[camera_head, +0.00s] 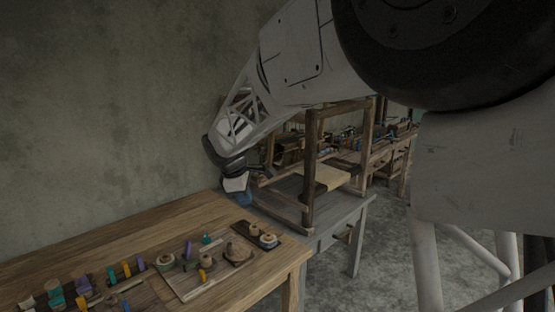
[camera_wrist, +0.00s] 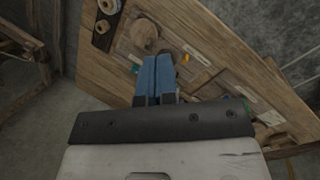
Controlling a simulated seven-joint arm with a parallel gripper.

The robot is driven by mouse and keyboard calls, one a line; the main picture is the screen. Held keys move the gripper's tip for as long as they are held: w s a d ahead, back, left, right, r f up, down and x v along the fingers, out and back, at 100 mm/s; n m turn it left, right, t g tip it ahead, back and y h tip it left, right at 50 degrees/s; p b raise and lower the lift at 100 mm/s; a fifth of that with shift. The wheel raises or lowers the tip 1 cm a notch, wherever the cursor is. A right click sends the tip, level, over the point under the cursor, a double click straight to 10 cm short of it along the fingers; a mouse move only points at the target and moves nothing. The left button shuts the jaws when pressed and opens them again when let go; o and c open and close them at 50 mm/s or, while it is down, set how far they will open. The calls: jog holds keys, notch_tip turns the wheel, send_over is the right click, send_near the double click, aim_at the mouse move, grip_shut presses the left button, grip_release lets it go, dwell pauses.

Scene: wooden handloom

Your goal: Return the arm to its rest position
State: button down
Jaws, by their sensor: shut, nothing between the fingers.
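My gripper (camera_head: 243,199) hangs at the end of my arm, above the far right part of the wooden table and beside the handloom (camera_head: 311,170). In the wrist view, the blue fingers of my gripper (camera_wrist: 156,64) lie together, shut with nothing between them. They point toward the wooden table (camera_wrist: 215,40). Much of the arm crosses the upper right of the head view and hides part of the loom. I cannot tell how far the fingertips are above the table.
The wooden table (camera_head: 190,215) carries a board with spools (camera_head: 203,270), a dark tray with round pieces (camera_head: 258,235) and several coloured pieces at the left. The handloom stands on a grey table (camera_head: 340,207). Benches (camera_head: 390,150) stand farther back. A plain wall (camera_head: 110,110) is behind.

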jog(key=s+d+r+m+y, duration=0.15)
jog(key=s+d+m, duration=0.25)
jog(key=s+d, duration=0.6)
jog(key=s+d+r+m, duration=0.3)
jog(key=s+d+m, duration=0.2)
jog(key=s+d, duration=0.45)
jog(key=s+d+f+m, duration=0.2)
jog(key=s+d+m, duration=0.2)
jog(key=s, duration=0.7)
jog(key=s+d+f+m, duration=0.3)
jog(key=s+d+m, duration=0.1)
jog(key=s, duration=0.7)
jog(key=shift+d+f+y, duration=0.25)
jog(key=shift+f+y, duration=0.1)
jog(key=shift+y, duration=0.1)
